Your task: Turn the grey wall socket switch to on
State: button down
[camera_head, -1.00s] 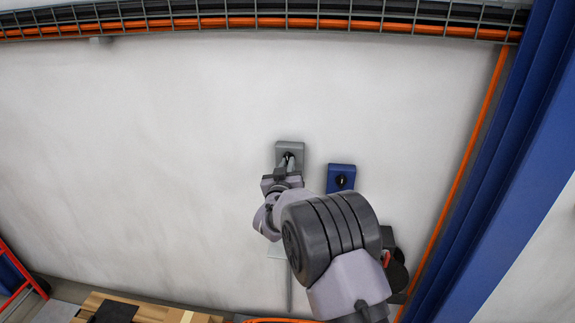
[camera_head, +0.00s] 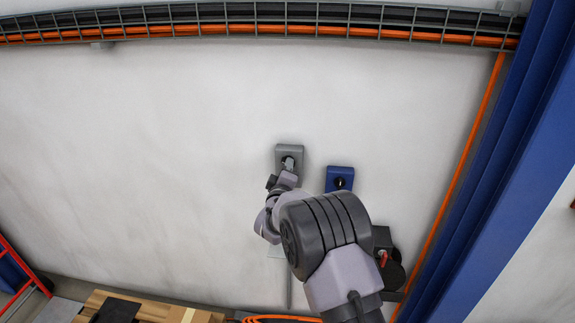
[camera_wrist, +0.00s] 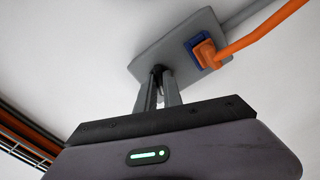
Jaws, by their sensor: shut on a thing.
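The grey wall socket (camera_head: 289,150) is a grey box on the white wall, near the middle of the head view. In the wrist view its grey face (camera_wrist: 176,48) lies tilted, with a blue outlet and an orange plug (camera_wrist: 207,53) in it. My gripper (camera_head: 288,163) reaches it from below. In the wrist view its two grey fingers (camera_wrist: 160,80) are shut on the dark switch knob (camera_wrist: 157,70) of the socket. The fingertips hide most of the knob, so its on or off position cannot be read.
A blue box (camera_head: 340,179) with a dark round knob is on the wall just right of the grey socket. A blue column (camera_head: 490,160) stands at the right. A cable tray (camera_head: 240,22) runs above. A cardboard box (camera_head: 155,309) lies low left.

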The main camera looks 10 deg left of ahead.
jog(key=shift+n+p, duration=0.8)
jog(key=shift+n, duration=1.4)
jog(key=c, duration=1.5)
grip_release()
jog(key=s, duration=0.5)
jog(key=s+p, duration=0.1)
jog(key=s, duration=1.1)
jog(key=shift+s+a, duration=0.25)
jog(key=shift+a, duration=0.05)
